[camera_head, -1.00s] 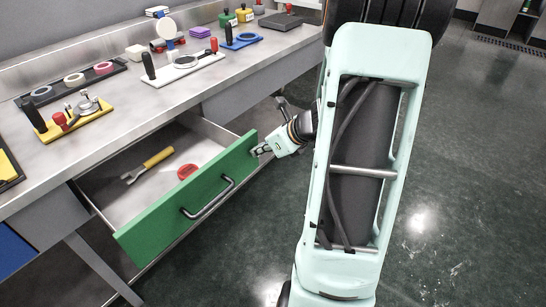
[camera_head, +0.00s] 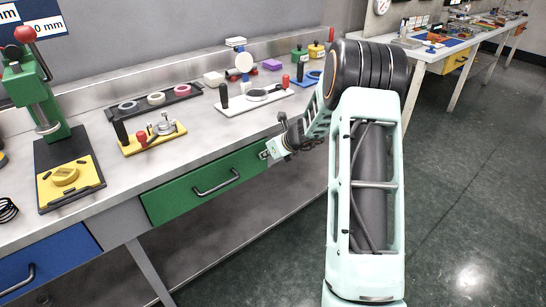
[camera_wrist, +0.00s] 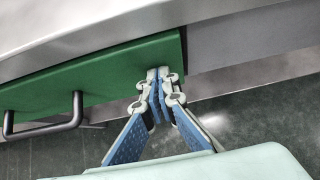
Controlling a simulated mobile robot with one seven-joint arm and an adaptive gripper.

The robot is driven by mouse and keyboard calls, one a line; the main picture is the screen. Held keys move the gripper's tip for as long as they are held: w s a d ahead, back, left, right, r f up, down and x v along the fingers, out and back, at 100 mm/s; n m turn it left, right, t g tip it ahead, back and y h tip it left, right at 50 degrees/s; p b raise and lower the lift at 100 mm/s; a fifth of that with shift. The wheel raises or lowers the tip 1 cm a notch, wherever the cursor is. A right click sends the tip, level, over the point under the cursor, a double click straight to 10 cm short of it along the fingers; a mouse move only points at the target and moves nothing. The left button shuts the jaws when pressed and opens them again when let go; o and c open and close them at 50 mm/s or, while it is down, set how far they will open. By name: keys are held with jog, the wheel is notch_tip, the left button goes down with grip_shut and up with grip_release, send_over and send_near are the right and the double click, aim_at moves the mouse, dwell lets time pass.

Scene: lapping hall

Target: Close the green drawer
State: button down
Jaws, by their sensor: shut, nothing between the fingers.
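The green drawer (camera_head: 172,201) sits under the bench top, its front close to flush with the bench in the head view. Its dark handle (camera_head: 216,183) is on the middle of the front. The wrist view shows the green front (camera_wrist: 95,72) close under the bench edge, with the handle (camera_wrist: 45,127) at left. My gripper (camera_head: 266,154) is at the right end of the front. In the wrist view my gripper (camera_wrist: 160,76) is shut and empty, its fingertips at the front's right edge; contact is hard to tell. The drawer's inside is hidden.
A blue drawer (camera_head: 48,264) is at lower left. The bench top (camera_head: 200,126) bears a yellow plate (camera_head: 85,187), a green press (camera_head: 30,90), and several trays and tools. A bench leg (camera_head: 148,272) stands below. The floor at right is clear.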

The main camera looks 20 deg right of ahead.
jog(key=shift+w+a+r, duration=0.2)
jog(key=shift+w+a, duration=0.1)
jog(key=shift+w, duration=0.4)
jog(key=shift+r, duration=0.1)
